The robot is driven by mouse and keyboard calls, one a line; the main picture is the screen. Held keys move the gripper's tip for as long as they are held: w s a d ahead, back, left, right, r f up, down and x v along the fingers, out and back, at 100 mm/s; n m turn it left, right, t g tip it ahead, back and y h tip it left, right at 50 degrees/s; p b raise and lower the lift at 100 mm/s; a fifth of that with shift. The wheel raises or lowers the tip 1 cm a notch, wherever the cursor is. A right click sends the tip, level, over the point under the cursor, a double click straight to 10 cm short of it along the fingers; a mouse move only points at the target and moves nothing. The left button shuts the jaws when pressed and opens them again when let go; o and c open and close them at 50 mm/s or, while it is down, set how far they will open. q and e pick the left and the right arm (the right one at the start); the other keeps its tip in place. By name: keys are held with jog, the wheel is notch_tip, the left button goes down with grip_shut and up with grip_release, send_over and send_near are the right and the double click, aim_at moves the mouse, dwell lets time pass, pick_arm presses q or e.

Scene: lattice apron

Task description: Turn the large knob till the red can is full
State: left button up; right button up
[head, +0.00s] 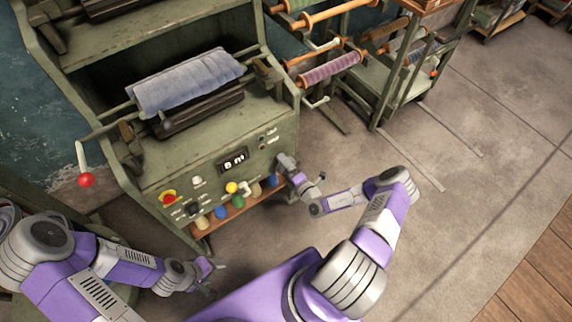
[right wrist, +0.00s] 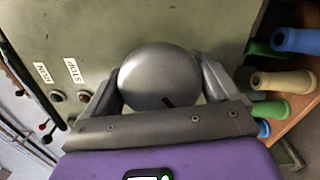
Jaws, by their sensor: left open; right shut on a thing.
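The large knob is a smooth grey round knob (right wrist: 158,78) with a dark mark, on the green front panel of the machine (head: 150,170). My right gripper (right wrist: 161,84) is shut on it, one finger on each side. In the head view my right gripper (head: 286,164) is at the panel's right end and hides the knob. My left gripper (head: 212,272) is open and empty, low in front of the machine, apart from the panel. I see no red can in either view.
A small display (head: 233,160), a red button on yellow (head: 168,197) and small knobs sit on the panel. Coloured spools (head: 237,201) stand on a shelf below. A red-ended crank (head: 86,180) juts out left. Racks of rolls (head: 330,68) stand behind; floor at right is clear.

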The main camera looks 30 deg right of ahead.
jog(key=m, duration=0.6)
jog(key=shift+f+m, duration=0.1)
jog(key=shift+m, duration=0.2)
dwell(0.4)
jog(key=o, duration=0.8)
jog(key=s, duration=0.2)
jog(key=s+p, duration=0.1)
jog(key=s, duration=0.4)
jog(key=shift+s+d, duration=0.25)
jog(key=shift+s, duration=0.1)
